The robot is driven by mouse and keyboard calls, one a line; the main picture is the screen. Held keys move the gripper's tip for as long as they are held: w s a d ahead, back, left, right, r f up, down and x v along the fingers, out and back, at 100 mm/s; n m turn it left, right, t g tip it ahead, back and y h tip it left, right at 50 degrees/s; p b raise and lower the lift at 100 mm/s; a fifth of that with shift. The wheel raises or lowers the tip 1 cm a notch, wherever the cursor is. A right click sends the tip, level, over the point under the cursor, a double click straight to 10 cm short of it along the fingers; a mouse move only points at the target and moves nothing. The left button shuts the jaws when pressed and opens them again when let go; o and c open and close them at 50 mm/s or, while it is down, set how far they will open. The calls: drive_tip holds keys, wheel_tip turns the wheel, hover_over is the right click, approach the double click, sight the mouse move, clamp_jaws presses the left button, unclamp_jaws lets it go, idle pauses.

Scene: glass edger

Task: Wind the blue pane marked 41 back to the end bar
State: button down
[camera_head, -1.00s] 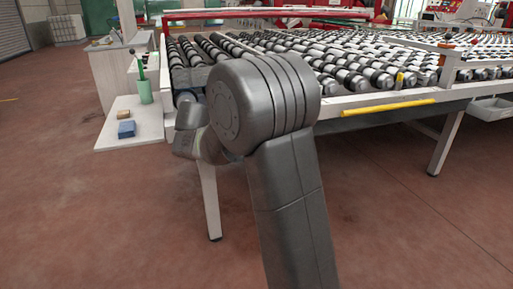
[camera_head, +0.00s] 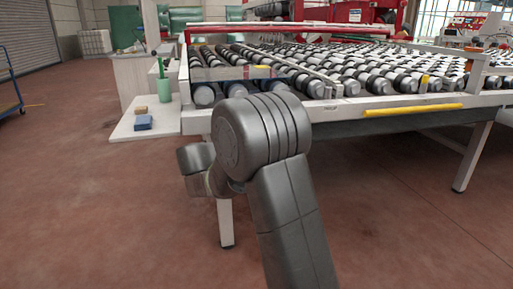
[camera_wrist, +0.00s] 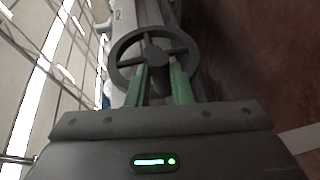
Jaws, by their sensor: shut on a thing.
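A dark grey handwheel (camera_wrist: 155,54) with spokes and a round hub fills the upper middle of the wrist view. My gripper (camera_wrist: 160,80), with green fingers, is shut on the near part of the wheel. In the head view my arm hides the wheel, and the gripper itself cannot be made out. A thin, see-through bluish pane (camera_head: 222,74) seems to lie over the left rollers, near the front of the roller table. Its number cannot be read. I cannot tell for certain which bar is the end bar.
The roller table (camera_head: 410,101) has a yellow strip (camera_head: 412,111) on its front edge and legs below. A side shelf (camera_head: 125,129) at left holds a green cup (camera_head: 165,85), a blue block (camera_head: 143,122) and a tan block (camera_head: 140,109). The reddish floor in front is clear.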

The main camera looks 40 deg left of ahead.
idle(0.3)
drive_tip(key=c, duration=1.3)
unclamp_jaws()
drive_tip(key=p+v, duration=0.3)
drive_tip(key=v, duration=1)
drive_tip(key=shift+s, duration=0.35)
drive_tip(key=shift+a, duration=0.1)
